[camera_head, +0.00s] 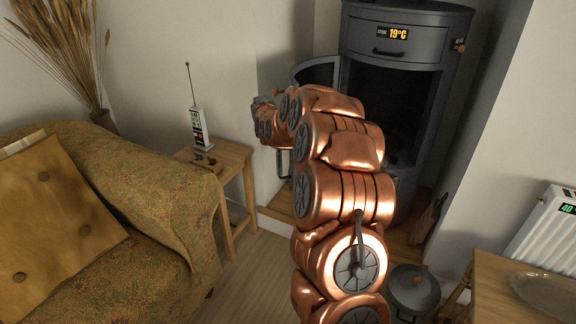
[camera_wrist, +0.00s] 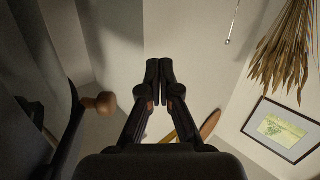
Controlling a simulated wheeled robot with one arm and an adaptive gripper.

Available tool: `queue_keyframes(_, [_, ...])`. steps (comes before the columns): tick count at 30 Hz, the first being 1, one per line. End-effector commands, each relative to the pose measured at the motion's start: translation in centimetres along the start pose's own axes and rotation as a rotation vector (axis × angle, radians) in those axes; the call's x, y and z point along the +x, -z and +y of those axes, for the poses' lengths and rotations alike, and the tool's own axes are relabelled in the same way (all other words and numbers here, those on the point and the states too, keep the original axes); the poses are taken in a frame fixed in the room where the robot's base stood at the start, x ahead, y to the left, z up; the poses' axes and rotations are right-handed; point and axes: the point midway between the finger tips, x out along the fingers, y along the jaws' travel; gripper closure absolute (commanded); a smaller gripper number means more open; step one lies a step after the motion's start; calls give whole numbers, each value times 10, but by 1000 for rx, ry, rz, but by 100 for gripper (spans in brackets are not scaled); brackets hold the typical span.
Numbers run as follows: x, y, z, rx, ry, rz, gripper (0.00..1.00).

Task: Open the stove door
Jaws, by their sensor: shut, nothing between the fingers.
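The stove (camera_head: 408,50) is a dark grey rounded unit in the corner, with a lit temperature display on its upper part. Its curved door (camera_head: 318,72) stands swung out to the left, and the dark firebox opening (camera_head: 395,110) shows behind my arm. My arm covers most of the door. My gripper (camera_head: 262,104) is at the far end of the arm, beside the door's outer left side. In the wrist view my gripper (camera_wrist: 158,84) has its fingers together and empty. Whether it touches the door cannot be told.
A small wooden table (camera_head: 228,160) with a device with an antenna (camera_head: 199,128) stands left of the stove. A patterned sofa (camera_head: 150,190) fills the left. A lidded pot (camera_head: 412,290) and a wooden table (camera_head: 490,285) are at lower right. Bare floor (camera_head: 250,265) lies between.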

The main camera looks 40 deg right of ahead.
Motion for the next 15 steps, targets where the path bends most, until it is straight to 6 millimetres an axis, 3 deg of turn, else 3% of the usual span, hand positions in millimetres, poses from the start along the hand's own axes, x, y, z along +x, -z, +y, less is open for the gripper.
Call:
queue_keyframes(9, [-78, -82, 12, -110, 177, -260, 100])
queue_keyframes(15, [-122, -123, 25, -171, 227, -390, 100])
